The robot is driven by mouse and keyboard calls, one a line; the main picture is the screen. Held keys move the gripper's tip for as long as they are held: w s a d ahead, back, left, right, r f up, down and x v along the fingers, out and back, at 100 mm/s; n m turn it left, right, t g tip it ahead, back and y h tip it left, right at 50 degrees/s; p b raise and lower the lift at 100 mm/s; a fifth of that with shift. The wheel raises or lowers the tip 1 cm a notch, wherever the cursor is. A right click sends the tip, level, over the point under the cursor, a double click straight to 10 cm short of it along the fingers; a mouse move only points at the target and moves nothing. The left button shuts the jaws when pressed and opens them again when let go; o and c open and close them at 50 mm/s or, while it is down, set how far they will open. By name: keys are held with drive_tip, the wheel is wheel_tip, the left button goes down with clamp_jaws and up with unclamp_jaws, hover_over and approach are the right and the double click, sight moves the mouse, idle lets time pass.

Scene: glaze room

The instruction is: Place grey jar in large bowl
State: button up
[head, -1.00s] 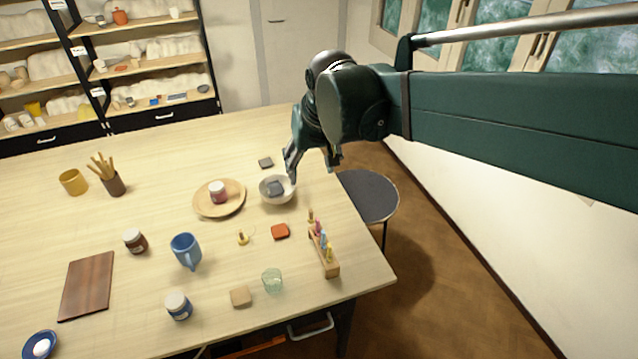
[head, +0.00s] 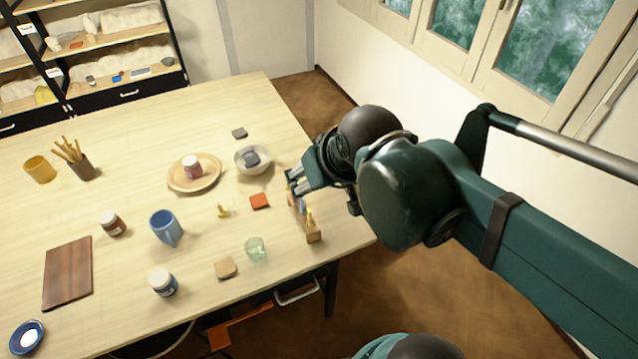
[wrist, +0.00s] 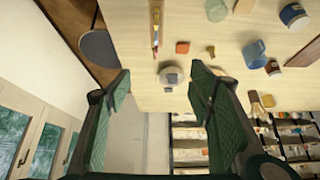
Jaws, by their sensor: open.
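The large bowl (head: 266,168) is pale and stands on the table near its far right part. A dark grey object, which looks like the grey jar (head: 251,158), sits inside the bowl. The bowl also shows in the wrist view (wrist: 164,72) with the grey jar (wrist: 172,78) in it. My gripper (head: 291,184) is open and empty, to the right of and nearer than the bowl, above the wooden tool rack. It touches neither bowl nor jar. In the wrist view my gripper (wrist: 159,68) has its fingers wide apart, with nothing between them.
A wooden plate (head: 180,186) with a red-and-white jar (head: 193,166) lies left of the bowl. A small grey tile (head: 239,133) lies behind it, and a red-orange block (head: 259,201) in front. The tool rack (head: 312,231) stands at the table's right edge.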

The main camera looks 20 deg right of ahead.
drive_tip(key=shift+s+f, duration=0.4)
drive_tip(key=shift+s, duration=0.25)
